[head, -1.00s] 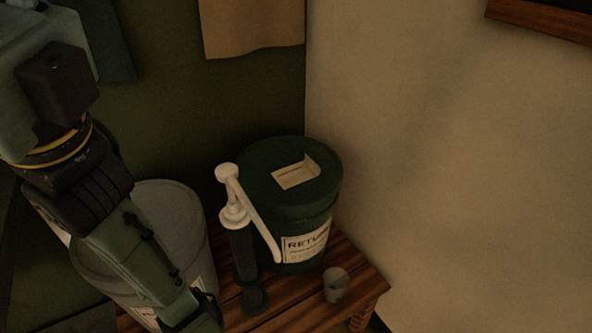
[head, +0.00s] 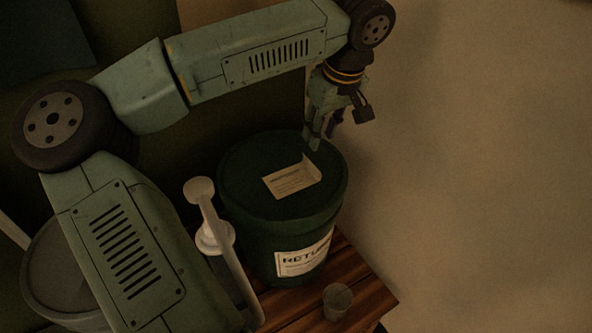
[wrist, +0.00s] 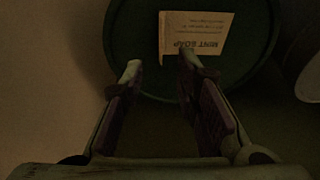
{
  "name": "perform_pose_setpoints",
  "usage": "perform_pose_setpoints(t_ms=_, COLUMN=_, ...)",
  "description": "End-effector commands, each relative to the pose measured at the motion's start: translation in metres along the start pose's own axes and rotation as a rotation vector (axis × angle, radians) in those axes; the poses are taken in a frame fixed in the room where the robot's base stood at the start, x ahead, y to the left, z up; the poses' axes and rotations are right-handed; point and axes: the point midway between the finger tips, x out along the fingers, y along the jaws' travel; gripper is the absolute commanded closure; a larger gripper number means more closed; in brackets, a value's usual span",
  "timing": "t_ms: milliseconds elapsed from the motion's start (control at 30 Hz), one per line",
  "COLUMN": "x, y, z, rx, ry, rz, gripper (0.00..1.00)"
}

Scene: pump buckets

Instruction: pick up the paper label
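The paper label (head: 290,179) lies on the dark green lid of the bucket (head: 262,222), with one edge bent up on its right side. In the wrist view the label (wrist: 197,36) reads "MINT SOAP", upside down, beyond the fingertips. My gripper (head: 318,140) points down above the back right part of the lid, apart from the label. In the wrist view my gripper (wrist: 159,66) is open, with nothing between its fingers. The label's folded edge lies near the left finger's line.
A white pump (head: 215,232) stands left of the bucket, partly behind my arm. A grey bucket (head: 48,265) is at the lower left. A small cup (head: 337,301) sits on the wooden table (head: 372,290). A wall rises close on the right.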

Motion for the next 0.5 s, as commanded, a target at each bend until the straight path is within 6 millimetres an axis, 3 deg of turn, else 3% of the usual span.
perform_pose_setpoints(t_ms=200, x=0.034, y=0.0, z=0.001, rx=0.001, ry=-0.005, rz=0.001, gripper=0.72)
perform_pose_setpoints(t_ms=500, x=0.061, y=-0.001, z=0.001, rx=0.001, ry=-0.008, rz=0.004, gripper=0.72)
